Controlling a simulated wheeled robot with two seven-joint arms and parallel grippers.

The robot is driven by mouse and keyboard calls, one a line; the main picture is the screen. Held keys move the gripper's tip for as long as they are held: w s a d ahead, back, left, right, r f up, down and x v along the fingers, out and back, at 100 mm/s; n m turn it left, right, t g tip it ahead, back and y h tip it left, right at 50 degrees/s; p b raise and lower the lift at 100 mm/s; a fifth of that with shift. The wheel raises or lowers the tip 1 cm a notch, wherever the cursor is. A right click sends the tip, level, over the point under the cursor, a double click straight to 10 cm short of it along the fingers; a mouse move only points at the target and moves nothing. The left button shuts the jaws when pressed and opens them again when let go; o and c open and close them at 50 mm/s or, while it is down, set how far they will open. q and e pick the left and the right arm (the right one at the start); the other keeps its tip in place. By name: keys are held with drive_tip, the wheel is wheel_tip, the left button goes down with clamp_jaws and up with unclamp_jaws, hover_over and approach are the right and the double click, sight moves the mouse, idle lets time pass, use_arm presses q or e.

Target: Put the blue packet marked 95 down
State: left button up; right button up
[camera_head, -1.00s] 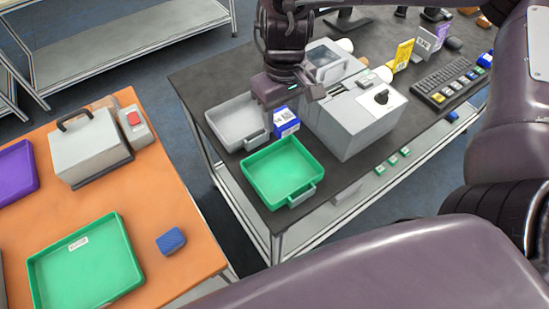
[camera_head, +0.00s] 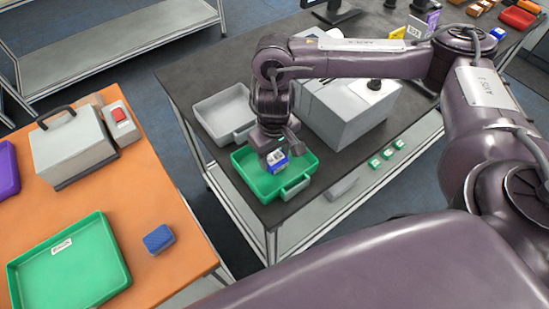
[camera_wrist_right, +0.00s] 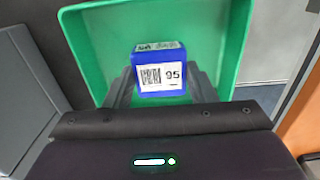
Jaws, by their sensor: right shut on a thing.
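The blue packet marked 95 (camera_wrist_right: 160,72) shows its white barcode label in the right wrist view. In the head view the packet (camera_head: 278,161) is over the green tray (camera_head: 299,186) on the dark table. My right gripper (camera_head: 276,152) is shut on the packet, with a finger on each side of it. In the right wrist view the green tray (camera_wrist_right: 88,50) lies around and beneath the packet. I cannot tell whether the packet touches the tray floor. My left gripper is not in view.
A grey tray (camera_head: 222,112) stands behind the green tray, and a grey machine (camera_head: 350,118) stands to its right. An orange table (camera_head: 160,200) at left holds another green tray (camera_head: 70,268) and a blue block (camera_head: 158,239).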

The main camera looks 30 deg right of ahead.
sight(274, 157)
drive_tip(key=shift+f, duration=0.7)
drive_tip(key=shift+w, duration=0.1)
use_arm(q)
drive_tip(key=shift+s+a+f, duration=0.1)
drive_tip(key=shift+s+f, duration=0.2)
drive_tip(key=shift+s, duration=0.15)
use_arm(e)
drive_tip(key=shift+f, duration=0.15)
drive_tip(key=o, duration=1.1)
drive_tip(key=shift+c, duration=0.2)
use_arm(q)
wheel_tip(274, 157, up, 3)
drive_tip(key=p, duration=0.3)
use_arm(e)
wheel_tip(274, 157, up, 12)
